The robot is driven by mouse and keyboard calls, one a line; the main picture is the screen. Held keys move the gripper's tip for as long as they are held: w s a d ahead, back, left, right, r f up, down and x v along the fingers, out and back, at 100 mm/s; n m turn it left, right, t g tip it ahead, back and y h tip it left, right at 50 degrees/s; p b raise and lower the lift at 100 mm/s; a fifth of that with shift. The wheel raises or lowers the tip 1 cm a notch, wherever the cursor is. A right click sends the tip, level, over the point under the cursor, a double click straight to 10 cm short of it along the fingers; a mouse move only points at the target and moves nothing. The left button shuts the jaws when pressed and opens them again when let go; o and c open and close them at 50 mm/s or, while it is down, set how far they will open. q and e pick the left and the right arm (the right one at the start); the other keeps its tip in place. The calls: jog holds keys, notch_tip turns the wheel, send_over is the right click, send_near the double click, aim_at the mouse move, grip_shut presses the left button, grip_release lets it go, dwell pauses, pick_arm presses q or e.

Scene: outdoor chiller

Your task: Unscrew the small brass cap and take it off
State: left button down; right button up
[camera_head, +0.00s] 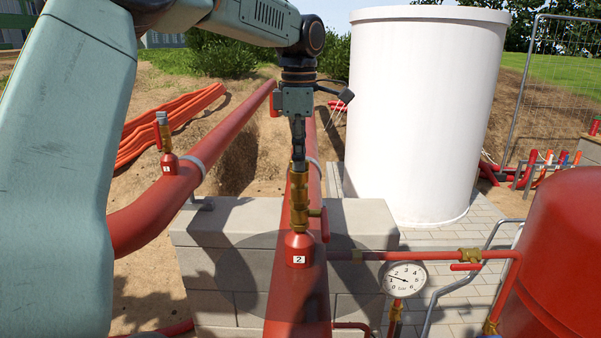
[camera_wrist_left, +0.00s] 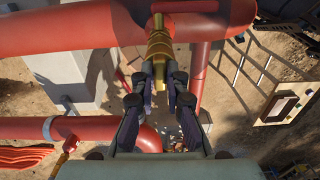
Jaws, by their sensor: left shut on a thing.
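A brass valve fitting (camera_head: 299,205) stands upright on a red stub marked 2 (camera_head: 298,250), on top of the thick red pipe. It also shows in the left wrist view (camera_wrist_left: 160,44). The small brass cap (camera_head: 299,170) is at the top end of this fitting, partly hidden by the fingers. My left gripper (camera_head: 298,160) points straight down over the fitting and is shut on the cap. In the left wrist view my left gripper (camera_wrist_left: 160,84) has its fingers on both sides of the brass end. I see no clear gap between cap and fitting. My right gripper is out of view.
A pressure gauge (camera_head: 404,279) and a thin red pipe stand right of the fitting. A white tank (camera_head: 426,110) is behind, a red vessel (camera_head: 560,260) at right. Another valve marked 1 (camera_head: 168,150) is on the left pipe. A block wall (camera_head: 215,250) lies under the pipes.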

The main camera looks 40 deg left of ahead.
pick_arm(q)
jog(key=shift+r, duration=0.25)
dwell(0.7)
jog(key=shift+r, duration=0.3)
jog(key=shift+r, duration=0.15)
jog(key=shift+r, duration=1.95)
jog(key=c, duration=1.9)
grip_release()
grip_shut()
